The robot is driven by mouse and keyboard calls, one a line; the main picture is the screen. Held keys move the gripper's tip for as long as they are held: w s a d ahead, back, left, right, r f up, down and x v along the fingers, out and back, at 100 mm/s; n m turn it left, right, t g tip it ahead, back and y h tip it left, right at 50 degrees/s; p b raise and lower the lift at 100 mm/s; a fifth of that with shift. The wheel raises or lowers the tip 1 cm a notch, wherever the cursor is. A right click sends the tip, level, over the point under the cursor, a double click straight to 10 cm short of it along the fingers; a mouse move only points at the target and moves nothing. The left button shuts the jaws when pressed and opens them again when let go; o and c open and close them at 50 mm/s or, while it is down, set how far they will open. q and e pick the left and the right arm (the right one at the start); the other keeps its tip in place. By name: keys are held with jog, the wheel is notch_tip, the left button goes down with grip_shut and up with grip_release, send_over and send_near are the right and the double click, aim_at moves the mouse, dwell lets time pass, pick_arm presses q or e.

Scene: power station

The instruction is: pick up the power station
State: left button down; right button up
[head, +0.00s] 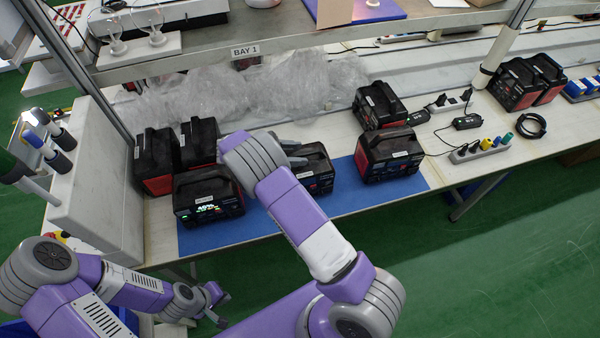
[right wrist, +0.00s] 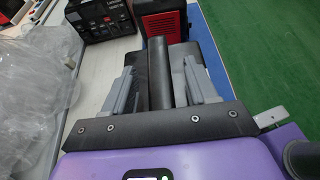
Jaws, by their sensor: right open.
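Several black-and-red power stations stand on the bench. One with a lit display (head: 208,205) is at the front left of the blue mat (head: 285,214). A second power station (head: 320,182) is in the mat's middle, partly hidden by my right gripper (head: 294,155). A third (head: 391,160) is at the mat's right end. In the right wrist view my right gripper (right wrist: 160,88) is open above the middle station, with its dark handle bar (right wrist: 184,72) between the fingers. My left gripper (head: 218,305) is low, in front of the bench; its opening is unclear.
Two more stations (head: 155,165) stand at the back left, one (head: 380,108) behind the mat, and a pair (head: 517,88) at far right. Crumpled plastic wrap (head: 290,85) lies behind. A power strip (head: 480,150) and cables lie right. A shelf (head: 190,65) overhangs the back.

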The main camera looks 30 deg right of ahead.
jog(key=shift+c, duration=0.3)
grip_shut()
dwell(1.0)
jog(key=shift+w+r, duration=0.15)
jog(key=shift+r, duration=0.05)
